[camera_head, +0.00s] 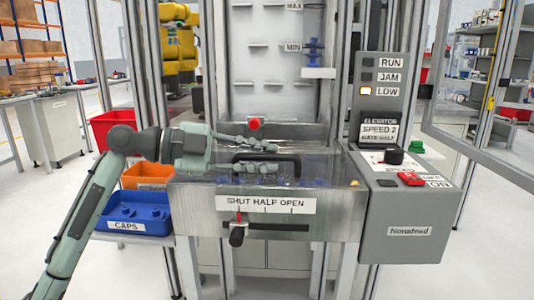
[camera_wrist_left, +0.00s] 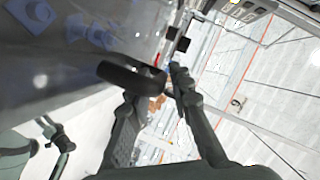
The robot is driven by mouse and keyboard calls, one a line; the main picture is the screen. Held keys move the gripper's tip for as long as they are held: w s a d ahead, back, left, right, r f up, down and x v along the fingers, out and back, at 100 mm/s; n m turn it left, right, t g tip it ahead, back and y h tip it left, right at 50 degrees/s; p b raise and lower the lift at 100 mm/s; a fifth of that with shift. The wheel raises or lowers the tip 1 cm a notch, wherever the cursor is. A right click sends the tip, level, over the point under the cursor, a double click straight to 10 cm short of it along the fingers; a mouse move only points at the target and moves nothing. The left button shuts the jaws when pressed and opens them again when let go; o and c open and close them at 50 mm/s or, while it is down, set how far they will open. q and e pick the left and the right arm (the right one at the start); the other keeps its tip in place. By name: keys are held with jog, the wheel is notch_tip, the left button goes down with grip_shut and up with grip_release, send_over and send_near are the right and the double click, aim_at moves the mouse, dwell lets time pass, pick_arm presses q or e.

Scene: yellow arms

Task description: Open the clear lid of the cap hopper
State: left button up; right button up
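The clear lid (camera_head: 319,165) lies over the top of the metal cap hopper (camera_head: 330,205) in the head view and looks shut. Its black bar handle (camera_head: 268,156) also shows in the left wrist view (camera_wrist_left: 132,77). My left gripper (camera_head: 279,158) reaches in from the left with its fingers apart, one above and one below the handle. In the left wrist view the handle's end lies between the fingertips (camera_wrist_left: 153,82); contact cannot be told. Blue caps show dimly through the lid. What looks like my right gripper (camera_wrist_left: 57,142) shows at the lower left there.
A grey control box (camera_head: 408,215) stands right of the hopper, LOW lamp lit. A blue CAPS bin (camera_head: 135,214) and an orange bin (camera_head: 146,174) stand left, beneath my left arm. The elevator panel (camera_head: 275,75) rises behind the lid. A black-knobbed slide lever (camera_head: 237,236) sticks out in front.

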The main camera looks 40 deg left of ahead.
pick_arm(q)
jog(key=shift+w+d+f, duration=0.15)
jog(key=shift+w+d, duration=0.15)
jog(key=shift+w, duration=0.05)
jog(key=shift+c, duration=0.3)
grip_shut()
